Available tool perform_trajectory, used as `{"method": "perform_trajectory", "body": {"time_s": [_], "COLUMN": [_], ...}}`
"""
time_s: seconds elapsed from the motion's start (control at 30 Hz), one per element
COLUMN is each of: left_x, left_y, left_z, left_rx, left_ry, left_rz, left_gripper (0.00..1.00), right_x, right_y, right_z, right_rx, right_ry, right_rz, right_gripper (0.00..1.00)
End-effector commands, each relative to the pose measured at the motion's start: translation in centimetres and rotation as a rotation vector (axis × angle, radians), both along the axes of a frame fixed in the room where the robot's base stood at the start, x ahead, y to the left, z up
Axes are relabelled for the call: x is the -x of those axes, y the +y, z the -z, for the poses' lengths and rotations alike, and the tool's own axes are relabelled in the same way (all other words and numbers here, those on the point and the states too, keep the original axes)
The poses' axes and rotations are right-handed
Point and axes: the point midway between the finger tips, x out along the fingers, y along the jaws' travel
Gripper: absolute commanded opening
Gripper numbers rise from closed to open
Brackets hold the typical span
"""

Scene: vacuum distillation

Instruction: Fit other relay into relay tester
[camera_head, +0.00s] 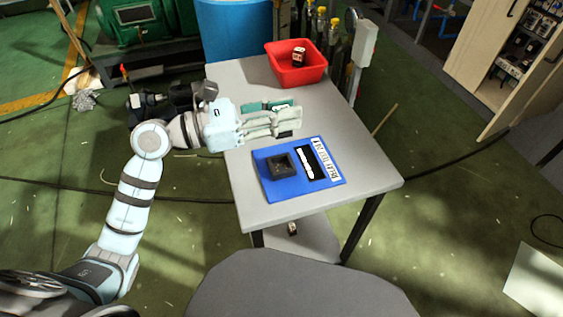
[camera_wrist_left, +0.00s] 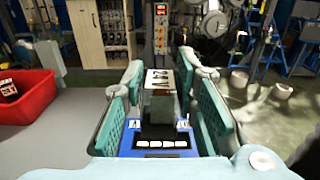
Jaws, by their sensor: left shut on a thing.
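My left gripper (camera_head: 287,118) is over the table, level and pointing right in the head view. It is shut on a relay (camera_wrist_left: 160,82) with a pale, 24V-marked face, which sits between the teal finger pads in the left wrist view. In the head view the fingers mostly hide this relay. The blue relay tester (camera_head: 301,188) lies on the table, nearer the front than the gripper. Its black socket (camera_head: 282,165) is beside a dark panel and a white label strip. The relay is apart from the socket. My right gripper is not in view.
A red bin (camera_head: 296,76) with another relay (camera_head: 299,57) inside stands at the table's back. It also shows at left in the left wrist view (camera_wrist_left: 25,98). The grey table (camera_head: 364,178) is clear right of the tester. A small object (camera_head: 292,229) lies on the lower shelf.

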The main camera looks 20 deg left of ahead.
Motion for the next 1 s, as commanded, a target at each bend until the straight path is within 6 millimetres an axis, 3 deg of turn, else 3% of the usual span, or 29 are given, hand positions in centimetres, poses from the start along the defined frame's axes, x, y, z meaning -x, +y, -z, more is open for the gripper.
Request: {"method": "perform_trajectory", "body": {"time_s": [0.03,0.1,0.23,0.43,0.93,0.97,1.0], "left_x": [0.0,0.0,0.1,0.1,0.1,0.1,0.1], "left_y": [0.0,0.0,0.0,0.0,0.0,0.0,0.0], "left_z": [2.2,3.8,5.4,9.9,10.7,10.6,10.6], "left_rx": [0.004,0.001,0.002,0.002,0.001,0.000,0.000], "left_ry": [0.004,0.002,0.000,0.001,-0.003,-0.002,-0.002], "left_rz": [0.000,0.000,0.001,0.000,0.000,0.000,0.000], "left_gripper": [0.00,0.00,0.00,0.00,0.00,0.32,0.38], "right_x": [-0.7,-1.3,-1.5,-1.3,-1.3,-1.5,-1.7], "right_y": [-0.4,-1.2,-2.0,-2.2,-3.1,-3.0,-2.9], "right_z": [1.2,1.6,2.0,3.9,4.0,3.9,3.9], "right_rx": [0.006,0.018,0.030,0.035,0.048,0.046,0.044], "right_ry": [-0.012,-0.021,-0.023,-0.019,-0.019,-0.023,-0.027], "right_rz": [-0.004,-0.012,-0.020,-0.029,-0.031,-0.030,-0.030], "right_gripper": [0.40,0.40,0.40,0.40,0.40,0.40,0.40]}}
